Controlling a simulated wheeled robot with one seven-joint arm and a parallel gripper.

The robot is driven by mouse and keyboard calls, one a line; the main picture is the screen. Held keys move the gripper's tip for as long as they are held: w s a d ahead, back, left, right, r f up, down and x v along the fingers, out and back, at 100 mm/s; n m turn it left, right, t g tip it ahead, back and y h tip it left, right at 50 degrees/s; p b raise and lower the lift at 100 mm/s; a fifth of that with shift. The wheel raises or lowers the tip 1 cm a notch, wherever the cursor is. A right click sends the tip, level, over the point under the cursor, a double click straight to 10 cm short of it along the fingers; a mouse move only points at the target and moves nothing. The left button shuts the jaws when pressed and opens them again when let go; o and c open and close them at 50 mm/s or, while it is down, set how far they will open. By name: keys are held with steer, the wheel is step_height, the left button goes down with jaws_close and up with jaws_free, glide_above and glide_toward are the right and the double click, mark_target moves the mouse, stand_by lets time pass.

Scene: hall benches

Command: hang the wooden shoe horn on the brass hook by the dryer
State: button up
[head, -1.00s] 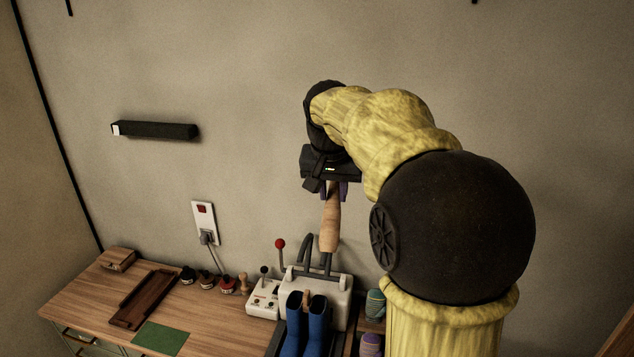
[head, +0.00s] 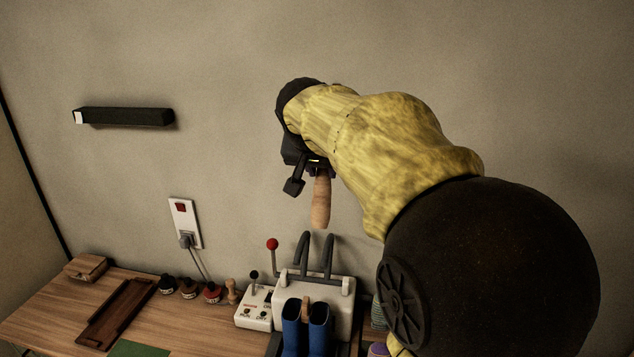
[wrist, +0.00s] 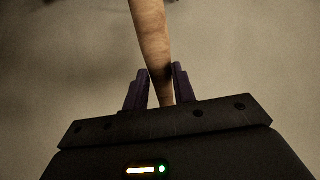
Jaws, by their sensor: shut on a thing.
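The wooden shoe horn (head: 321,203) hangs down from my gripper (head: 319,172) in the head view, above the dryer and in front of the wall. In the wrist view my gripper (wrist: 160,88) has its two purple fingers on either side of the shoe horn (wrist: 152,45), shut on it. The dryer (head: 318,291) is a pale box with dark bent tubes on top and blue boots at its front. The shoe horn's lower end is above the tubes, apart from them as far as I can tell. I cannot make out a brass hook in any view.
Several small pots (head: 190,288) and a dark wooden tray (head: 117,312) are on the bench (head: 50,312). A socket (head: 185,222) and a black bar (head: 124,117) are on the wall.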

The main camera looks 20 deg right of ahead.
steer(key=shift+w+f, duration=0.15)
steer(key=shift+f, duration=0.25)
steer(key=shift+r, duration=0.2)
steer(key=shift+w+d, duration=0.1)
steer(key=shift+d, duration=0.05)
steer(key=shift+w+d+p, duration=0.25)
steer(key=shift+w+p, duration=0.05)
steer(key=shift+p, duration=0.1)
steer(key=w+d+f+p, duration=0.2)
steer(key=w+d, duration=0.3)
steer(key=w, duration=0.2)
steer(key=shift+w+f+p, duration=0.2)
steer(key=shift+f+p, duration=0.05)
steer(key=shift+p, duration=0.1)
stand_by(0.7)
stand_by(0.6)
